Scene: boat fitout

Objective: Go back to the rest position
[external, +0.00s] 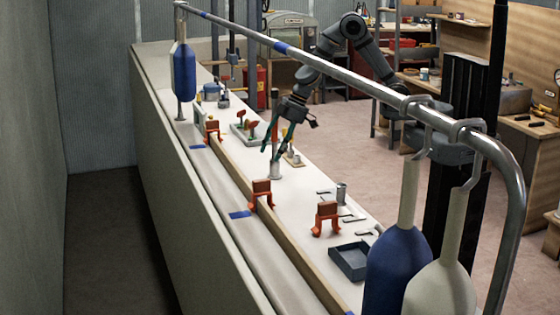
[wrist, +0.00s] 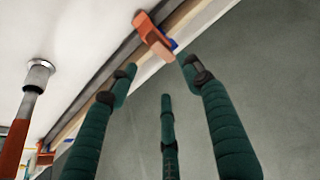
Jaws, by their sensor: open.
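My gripper (external: 270,152) hangs over the white worktop in the external view, with its green fingers pointing down and nothing visible between them. In the wrist view my gripper (wrist: 157,68) shows three green, ribbed fingers spread apart, with an empty gap between them. An orange clamp (wrist: 152,35) sits on the wooden edge strip beyond the fingertips. A short metal post (wrist: 38,75) with an orange-red upper part stands at the left of that view; its base (external: 275,174) shows just below my gripper in the external view.
Orange clamps (external: 261,195) (external: 326,218) stand along the worktop (external: 300,222). A dark tray (external: 350,260) lies near its close end. A long metal rail (external: 345,75) passes in front of my arm, with blue and white fenders (external: 405,260) hanging from it. Open floor (external: 345,135) lies behind.

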